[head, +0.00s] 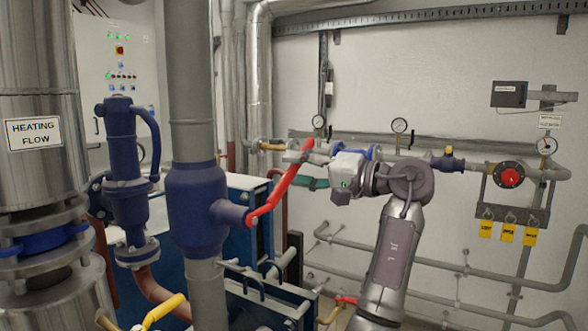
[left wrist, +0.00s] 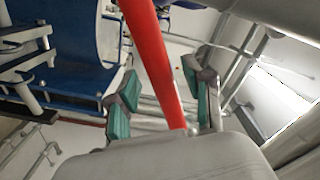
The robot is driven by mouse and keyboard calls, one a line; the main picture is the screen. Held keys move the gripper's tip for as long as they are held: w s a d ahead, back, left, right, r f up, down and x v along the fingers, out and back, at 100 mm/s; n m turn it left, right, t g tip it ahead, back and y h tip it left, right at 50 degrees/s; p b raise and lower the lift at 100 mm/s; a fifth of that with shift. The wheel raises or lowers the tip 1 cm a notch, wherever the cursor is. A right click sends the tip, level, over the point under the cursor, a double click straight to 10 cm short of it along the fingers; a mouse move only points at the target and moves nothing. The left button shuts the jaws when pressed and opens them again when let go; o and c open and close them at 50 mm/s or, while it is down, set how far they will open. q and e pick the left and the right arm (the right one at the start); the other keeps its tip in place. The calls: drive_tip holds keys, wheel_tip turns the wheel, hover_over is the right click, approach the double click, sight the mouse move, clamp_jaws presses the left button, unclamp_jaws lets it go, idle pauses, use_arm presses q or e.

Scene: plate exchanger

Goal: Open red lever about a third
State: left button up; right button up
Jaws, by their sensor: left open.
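The red lever (head: 278,192) sits on a blue valve body (head: 197,208) on a thick grey vertical pipe. It slants up and to the right from its hub. My left gripper (head: 300,178) is open at the lever's upper right part, with its teal fingers toward the lever. In the left wrist view the red lever (left wrist: 155,60) runs between the two spread teal pads of the left gripper (left wrist: 162,108). A gap shows on both sides, and the gripper body hides its near end. My right gripper is not in view.
A steel column with a "HEATING FLOW" label (head: 33,133) and a blue pump-like fitting (head: 126,150) stand at left. Pipes with gauges (head: 400,126) run along the back wall behind my arm. A yellow handle (head: 165,309) lies low in front.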

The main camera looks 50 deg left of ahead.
use_arm(q)
drive_tip(key=v, duration=1)
drive_tip(key=shift+d, duration=0.4)
drive_tip(key=shift+r, duration=0.1)
